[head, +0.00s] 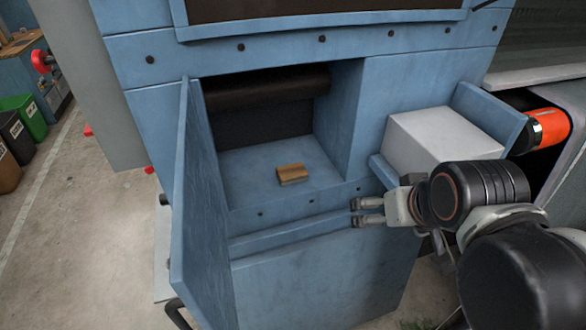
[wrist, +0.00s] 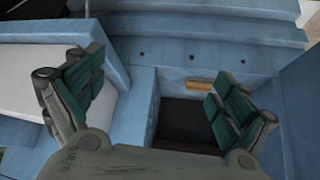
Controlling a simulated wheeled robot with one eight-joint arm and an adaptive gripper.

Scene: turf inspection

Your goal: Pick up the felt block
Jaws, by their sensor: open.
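The felt block (head: 292,173) is a small tan-brown block lying on the floor of an open blue compartment (head: 240,185) in the head view. It also shows in the wrist view (wrist: 200,86) as a tan strip beside the right finger, partly cut off by it. My gripper (head: 354,212) is open and empty, to the right of the block and in front of the compartment's right side.
An open blue door (head: 195,200) stands at the compartment's left. A white box (head: 440,140) sits on a blue shelf to the right, close to my gripper. An orange-red cylinder (head: 548,130) is farther right. Bins (head: 28,117) stand on the floor at far left.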

